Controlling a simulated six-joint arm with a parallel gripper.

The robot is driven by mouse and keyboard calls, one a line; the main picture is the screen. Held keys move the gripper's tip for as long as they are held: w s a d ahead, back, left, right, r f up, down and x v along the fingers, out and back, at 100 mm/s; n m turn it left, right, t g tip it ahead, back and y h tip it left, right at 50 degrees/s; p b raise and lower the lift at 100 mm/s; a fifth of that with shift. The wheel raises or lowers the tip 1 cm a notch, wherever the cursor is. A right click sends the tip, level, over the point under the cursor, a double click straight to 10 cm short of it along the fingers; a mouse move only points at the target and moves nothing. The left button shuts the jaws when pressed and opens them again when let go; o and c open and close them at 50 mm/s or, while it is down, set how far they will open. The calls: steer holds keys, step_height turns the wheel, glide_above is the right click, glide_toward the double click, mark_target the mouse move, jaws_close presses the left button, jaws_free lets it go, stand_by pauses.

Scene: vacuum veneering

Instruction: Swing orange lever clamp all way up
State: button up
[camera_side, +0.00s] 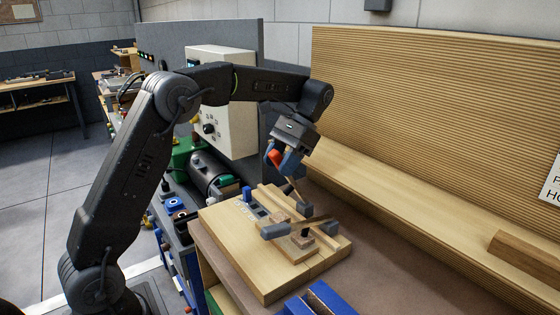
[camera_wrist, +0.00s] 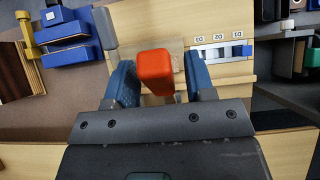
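The orange lever clamp's handle (camera_side: 275,157) is up off the wooden board, between the blue fingers of my gripper (camera_side: 284,162). In the wrist view the orange handle (camera_wrist: 155,72) stands between the two fingers (camera_wrist: 160,80), near the left finger, with a visible gap to the right one. The gripper looks open around it rather than shut on it. A thin arm runs down from the gripper toward the board in the side view. The clamp's base and pivot are mostly hidden.
The wooden board (camera_side: 262,284) lies on the bench and carries a bar with grey ends (camera_side: 275,231). Blue clamps (camera_side: 318,300) lie at the front; in the wrist view blue blocks (camera_wrist: 68,54) show upper left. Labelled switches (camera_wrist: 222,52) are at upper right. A ribbed wooden panel (camera_side: 430,120) stands behind.

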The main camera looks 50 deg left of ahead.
steer(key=shift+s, duration=0.1)
steer(key=shift+s+f+t, duration=0.3)
steer(key=shift+s+t, duration=0.2)
steer(key=shift+s, duration=0.05)
steer(key=shift+s+f+t, duration=0.25)
steer(key=shift+s+t, duration=0.25)
steer(key=shift+s, duration=0.05)
steer(key=s+f+t, duration=0.5)
steer(key=f+t, duration=0.1)
step_height(320, 180, up, 14)
steer(key=s+d+f+t, duration=0.2)
steer(key=s+d+f, duration=0.1)
steer(key=s, duration=0.3)
steer(key=s+d+f+t, duration=0.3)
steer(key=s+d+f, duration=0.1)
steer(key=s, duration=0.3)
steer(key=shift+d, duration=0.7)
